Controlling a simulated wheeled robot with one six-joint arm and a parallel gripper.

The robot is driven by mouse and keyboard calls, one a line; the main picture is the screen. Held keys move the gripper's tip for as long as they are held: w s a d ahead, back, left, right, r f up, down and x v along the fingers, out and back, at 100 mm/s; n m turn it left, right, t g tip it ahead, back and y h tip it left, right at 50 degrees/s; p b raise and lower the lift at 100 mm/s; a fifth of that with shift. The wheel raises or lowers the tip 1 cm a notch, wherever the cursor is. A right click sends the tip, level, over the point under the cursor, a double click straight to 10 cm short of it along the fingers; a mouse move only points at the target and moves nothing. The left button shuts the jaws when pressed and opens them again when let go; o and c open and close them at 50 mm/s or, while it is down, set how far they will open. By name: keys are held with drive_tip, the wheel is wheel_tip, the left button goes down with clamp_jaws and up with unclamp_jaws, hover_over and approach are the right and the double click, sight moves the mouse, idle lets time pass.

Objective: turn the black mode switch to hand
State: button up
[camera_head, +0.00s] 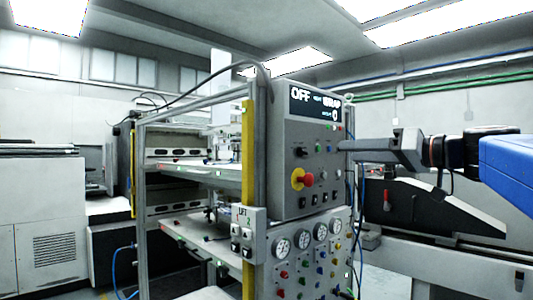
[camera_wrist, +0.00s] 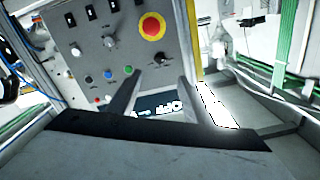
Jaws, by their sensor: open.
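The control panel (camera_head: 289,130) is a grey box on a frame, with a display (camera_head: 315,103) at its top that reads OFF at the left. A black rotary switch (camera_head: 301,152) sits below the display, above the red stop button (camera_head: 302,179) on its yellow ring. My gripper (camera_head: 344,145) is at the panel's right side. In the wrist view its fingers (camera_wrist: 160,77) are apart and empty, with the switch beyond them.
A smaller knob (camera_wrist: 76,50) is farther left. Several round gauges (camera_head: 306,232) are below the panel. A yellow post (camera_head: 248,150) stands at its left.

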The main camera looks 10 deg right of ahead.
sight(305, 152)
drive_tip(key=shift+x, duration=7.3)
drive_tip(key=shift+f, duration=0.1)
drive_tip(key=shift+c, duration=0.7)
drive_tip(key=c, duration=0.9)
